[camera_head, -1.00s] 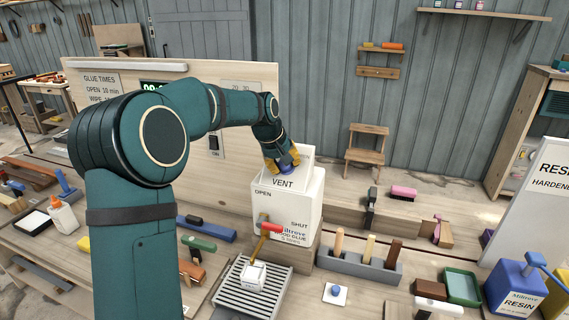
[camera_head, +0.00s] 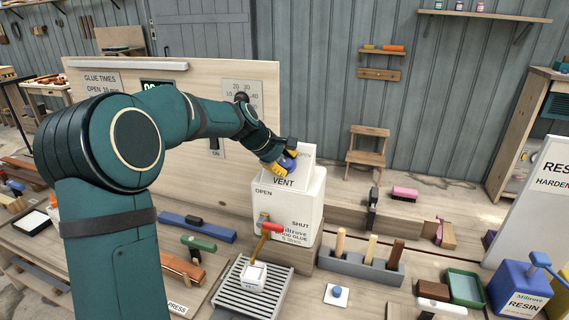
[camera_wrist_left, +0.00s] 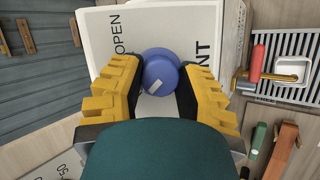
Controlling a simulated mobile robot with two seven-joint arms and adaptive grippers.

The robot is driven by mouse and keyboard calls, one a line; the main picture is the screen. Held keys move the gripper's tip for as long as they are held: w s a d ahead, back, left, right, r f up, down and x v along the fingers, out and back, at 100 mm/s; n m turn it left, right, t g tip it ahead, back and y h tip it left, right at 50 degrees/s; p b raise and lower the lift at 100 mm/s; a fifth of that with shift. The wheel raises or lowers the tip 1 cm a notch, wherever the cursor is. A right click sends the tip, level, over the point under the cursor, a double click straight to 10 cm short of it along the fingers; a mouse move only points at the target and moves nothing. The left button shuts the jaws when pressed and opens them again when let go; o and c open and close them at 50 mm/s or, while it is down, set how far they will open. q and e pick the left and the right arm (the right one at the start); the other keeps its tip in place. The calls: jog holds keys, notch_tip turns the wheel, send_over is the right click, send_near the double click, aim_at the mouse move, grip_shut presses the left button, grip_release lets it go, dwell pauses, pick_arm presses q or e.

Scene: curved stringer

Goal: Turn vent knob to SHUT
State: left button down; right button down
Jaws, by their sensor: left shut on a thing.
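The white glue container (camera_head: 310,205) stands on the bench with a raised top marked VENT and the words OPEN at left and SHUT at right on its body. The round blue vent knob (camera_head: 289,160) is on its top; it also shows in the left wrist view (camera_wrist_left: 161,68) with a small pale mark on it. My left gripper (camera_head: 283,164) has its yellow, dark-padded fingers closed on the knob from both sides, as the left wrist view (camera_wrist_left: 160,84) shows. SHUT is out of sight in the wrist view. My right gripper is not in view.
A red-handled tap (camera_head: 270,228) projects from the container's front above a small white cup (camera_head: 254,275) on a slotted grate (camera_head: 232,294). A grey rack (camera_head: 355,266) with wooden handles stands to the right. A panel (camera_head: 90,80) stands behind.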

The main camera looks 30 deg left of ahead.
pick_arm(q)
jog(key=shift+d+f, duration=0.15)
jog(key=shift+f, duration=0.05)
dwell(0.4)
jog(key=c, duration=0.7)
grip_release()
jog(key=shift+c, duration=0.2)
jog(key=shift+o, duration=1)
jog(key=shift+r, duration=0.1)
jog(key=shift+s+a+r, duration=0.2)
jog(key=shift+s+r, duration=0.1)
jog(key=shift+r, duration=0.2)
jog(key=v, duration=1)
jog(key=shift+s+r, duration=0.25)
jog(key=shift+s, duration=0.1)
